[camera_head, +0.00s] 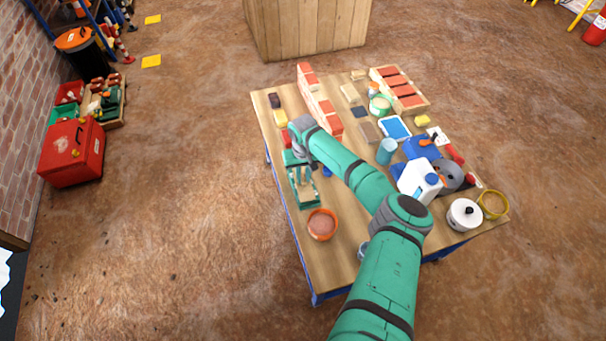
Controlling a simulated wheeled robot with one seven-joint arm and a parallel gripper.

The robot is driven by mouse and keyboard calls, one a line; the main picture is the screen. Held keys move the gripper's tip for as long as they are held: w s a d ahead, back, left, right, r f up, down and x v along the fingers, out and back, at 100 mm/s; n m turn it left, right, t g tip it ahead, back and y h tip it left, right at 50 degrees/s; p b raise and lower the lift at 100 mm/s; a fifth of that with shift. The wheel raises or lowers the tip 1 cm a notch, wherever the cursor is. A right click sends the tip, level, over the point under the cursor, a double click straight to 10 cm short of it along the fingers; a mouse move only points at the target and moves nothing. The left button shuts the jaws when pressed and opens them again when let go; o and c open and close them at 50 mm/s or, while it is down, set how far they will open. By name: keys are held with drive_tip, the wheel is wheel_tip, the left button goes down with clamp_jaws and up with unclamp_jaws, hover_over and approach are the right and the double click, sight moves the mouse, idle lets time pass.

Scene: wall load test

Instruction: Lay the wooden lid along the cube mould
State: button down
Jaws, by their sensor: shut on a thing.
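The green cube mould (304,198) lies on the wooden table, left of the middle, with its long side running away from me. My arm reaches over the table from the lower right and bends down at the wrist beside the mould. My gripper (306,172) is small and partly hidden by my wrist, over the far part of the mould. It is shut on the wooden lid, which is too small and covered to make out clearly. I cannot tell whether the lid touches the mould.
An orange bowl (322,224) stands just nearer than the mould. A red-and-wood brick row (320,103) lies beyond my wrist. A white jug (419,182), a blue cup (386,151) and a white pot (464,214) stand to the right. The table's near left corner (322,275) is clear.

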drive_tip(key=shift+f, duration=0.5)
idle(0.7)
drive_tip(key=c, duration=1.6)
unclamp_jaws()
wheel_tip(320, 180, up, 11)
drive_tip(key=shift+f, duration=0.1)
